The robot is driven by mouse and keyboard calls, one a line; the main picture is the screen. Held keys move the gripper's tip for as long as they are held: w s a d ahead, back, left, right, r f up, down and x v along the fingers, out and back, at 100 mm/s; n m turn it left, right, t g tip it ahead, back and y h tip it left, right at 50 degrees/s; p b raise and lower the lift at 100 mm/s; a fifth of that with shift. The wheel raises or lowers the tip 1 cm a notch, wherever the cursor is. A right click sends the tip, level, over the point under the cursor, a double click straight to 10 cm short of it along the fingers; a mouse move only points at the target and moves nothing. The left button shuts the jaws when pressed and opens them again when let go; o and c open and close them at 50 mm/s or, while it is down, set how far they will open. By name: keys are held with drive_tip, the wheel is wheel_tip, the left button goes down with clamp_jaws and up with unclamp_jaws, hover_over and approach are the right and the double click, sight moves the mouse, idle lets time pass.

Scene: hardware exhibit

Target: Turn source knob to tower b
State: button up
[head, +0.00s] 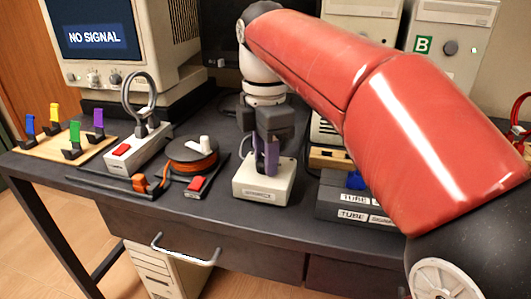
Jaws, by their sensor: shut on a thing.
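A small white switch box (262,191) with a label too small to read sits on the dark desk near its front edge. My gripper (266,160) points down over the box. It is shut on an upright purple-grey knob (272,158) on the box top. The knob is partly hidden by my dark fingers, so its exact pointing direction is hard to tell. Tower B (452,58), a beige computer case with a green "B" label (423,45), stands at the back right, partly behind my red arm. The monitor (95,38) at the left reads "NO SIGNAL".
A wooden board (70,142) holds coloured clips. Black boxes labelled "TUBE" (352,200) stand close on the right.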

drive_tip(key=m, duration=0.8)
drive_tip(key=shift+m, duration=0.4)
drive_tip(key=m, duration=0.4)
drive_tip(key=shift+m, duration=2.1)
drive_tip(key=o, duration=1)
drive_tip(key=shift+c, duration=0.2)
drive_tip(key=shift+r, duration=0.15)
wheel_tip(320, 180, up, 8)
drive_tip(key=shift+f, duration=0.2)
